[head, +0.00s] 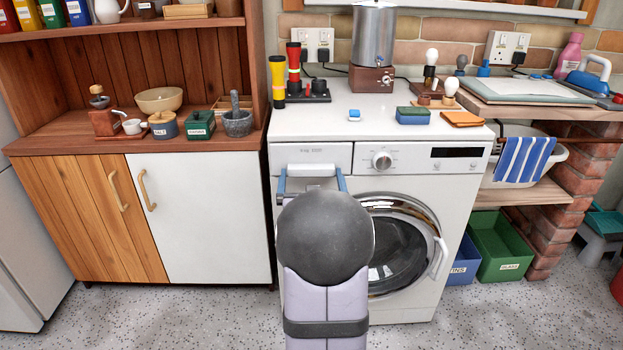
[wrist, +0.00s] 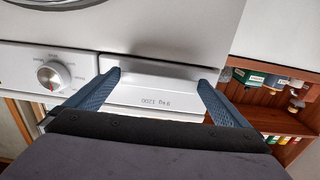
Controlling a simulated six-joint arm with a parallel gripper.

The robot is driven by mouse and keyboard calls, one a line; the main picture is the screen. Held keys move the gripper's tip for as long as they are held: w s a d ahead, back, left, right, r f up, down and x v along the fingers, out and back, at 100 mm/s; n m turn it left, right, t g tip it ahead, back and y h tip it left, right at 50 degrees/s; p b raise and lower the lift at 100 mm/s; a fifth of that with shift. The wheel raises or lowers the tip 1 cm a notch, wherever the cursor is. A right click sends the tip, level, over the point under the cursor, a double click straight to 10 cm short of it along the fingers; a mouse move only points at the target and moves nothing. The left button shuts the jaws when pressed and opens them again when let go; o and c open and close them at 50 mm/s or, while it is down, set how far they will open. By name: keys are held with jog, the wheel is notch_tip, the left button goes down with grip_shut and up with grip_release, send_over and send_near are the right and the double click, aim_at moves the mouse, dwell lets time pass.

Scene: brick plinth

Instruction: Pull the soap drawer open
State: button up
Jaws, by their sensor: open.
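The soap drawer (head: 290,155) is the white front at the washing machine's upper left, with faint print on it. It looks shut, flush with the panel beside it. Its pale handle (head: 312,170) shows below the print, partly hidden by my arm. In the wrist view the drawer front (wrist: 150,98) appears upside down, with print reading 9 kg 1200. My gripper (wrist: 159,78) is open, its two blue fingers spread on either side of the drawer's handle area. In the head view my gripper (head: 312,182) is mostly behind my wrist. I cannot tell whether the fingers touch anything.
The washing machine (head: 440,190) has a dial (head: 382,160) right of the drawer and a round door (head: 395,245) below. A wooden cabinet (head: 90,215) stands close on the left.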

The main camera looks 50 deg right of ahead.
jog(key=c, duration=1.2)
jog(key=b+v, duration=0.2)
jog(key=v, duration=0.6)
jog(key=b+v, duration=0.4)
jog(key=b, duration=0.3)
jog(key=shift+r, duration=0.15)
jog(key=o, duration=1.2)
